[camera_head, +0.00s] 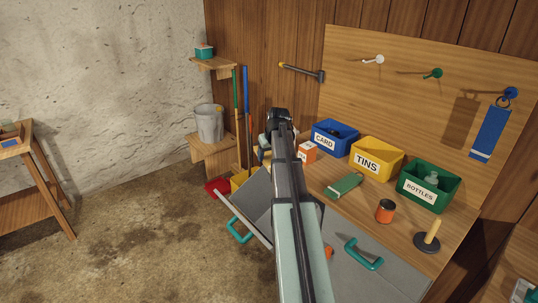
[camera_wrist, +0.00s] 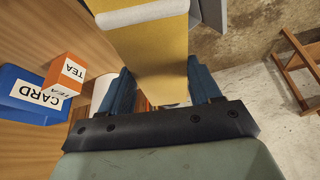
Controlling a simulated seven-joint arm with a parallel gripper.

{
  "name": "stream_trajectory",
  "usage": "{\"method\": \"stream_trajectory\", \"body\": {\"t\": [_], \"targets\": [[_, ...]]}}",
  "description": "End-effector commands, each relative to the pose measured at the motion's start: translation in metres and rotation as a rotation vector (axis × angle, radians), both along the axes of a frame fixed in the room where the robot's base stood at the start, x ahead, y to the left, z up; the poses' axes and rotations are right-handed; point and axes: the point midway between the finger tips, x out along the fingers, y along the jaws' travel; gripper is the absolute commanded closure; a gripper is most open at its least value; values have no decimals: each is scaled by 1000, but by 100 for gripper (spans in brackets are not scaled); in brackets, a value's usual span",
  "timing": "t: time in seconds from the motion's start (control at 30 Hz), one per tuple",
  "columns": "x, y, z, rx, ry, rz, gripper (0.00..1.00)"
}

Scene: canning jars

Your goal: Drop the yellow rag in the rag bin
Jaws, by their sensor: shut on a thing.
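In the wrist view my gripper (camera_wrist: 163,92) is shut on the yellow rag (camera_wrist: 155,50), which hangs between the blue fingers and has a pale band across its far end. In the head view my gripper (camera_head: 280,118) is seen from behind at the far end of my arm, over the left end of the bench. Its fingertips are hidden there, and I cannot tell the held rag apart. A grey metal bucket (camera_head: 209,124) stands on a wooden stand left of my gripper. I see no label naming it the rag bin.
The bench carries the CARD (camera_head: 335,137), TINS (camera_head: 376,158) and BOTTLES (camera_head: 428,187) bins, an orange tea box (camera_head: 308,151), a green item (camera_head: 343,186) and an orange can (camera_head: 384,211). Long-handled tools (camera_head: 246,110) stand between bucket and bench.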

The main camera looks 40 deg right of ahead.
Motion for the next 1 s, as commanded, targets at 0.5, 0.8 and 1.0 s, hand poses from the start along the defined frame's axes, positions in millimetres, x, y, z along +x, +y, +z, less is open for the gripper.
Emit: {"method": "stream_trajectory", "body": {"t": [0.5, 0.8, 1.0], "targets": [[0, 0, -20, 0, 0, -2, 67], [0, 0, -49, 0, 0, -2, 67], [0, 0, -66, 0, 0, -3, 67]]}}
